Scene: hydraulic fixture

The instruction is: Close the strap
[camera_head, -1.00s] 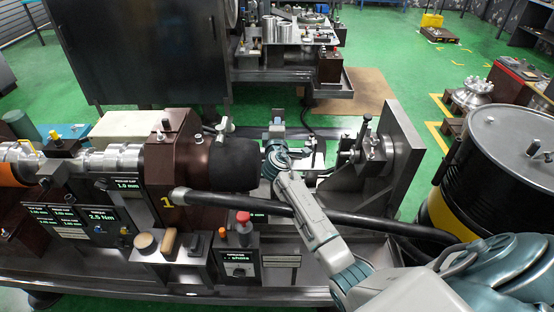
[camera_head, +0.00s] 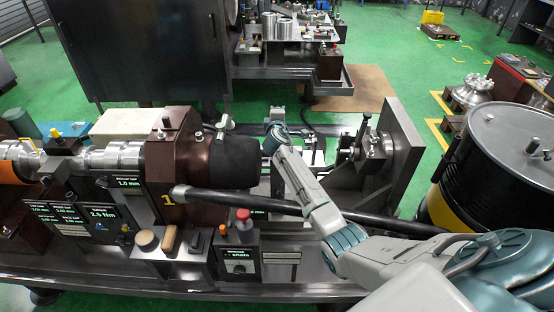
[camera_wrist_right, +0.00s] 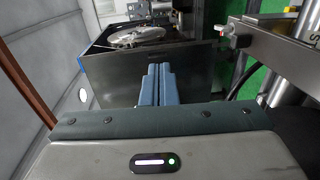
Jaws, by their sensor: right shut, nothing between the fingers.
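The brown clamp block (camera_head: 186,150) bears a yellow "1" and stands around the horizontal cylinder, with a dark rounded cover (camera_head: 234,160) at its right. A small T-shaped metal piece (camera_head: 224,124) stands at the top of the cover. I cannot clearly make out the strap or whether it is closed. A brown strip (camera_wrist_right: 24,85) runs diagonally at the left of the right wrist view. My right gripper (camera_wrist_right: 158,72) is shut and empty, the two blue-grey fingers together. In the head view its wrist is right of the dark cover and the fingertips cannot be made out. My left gripper is not in view.
An upright metal plate (camera_head: 402,145) stands to the right. A black drum (camera_head: 503,150) is near my right arm. A red-topped knob (camera_head: 243,215) stands at the front.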

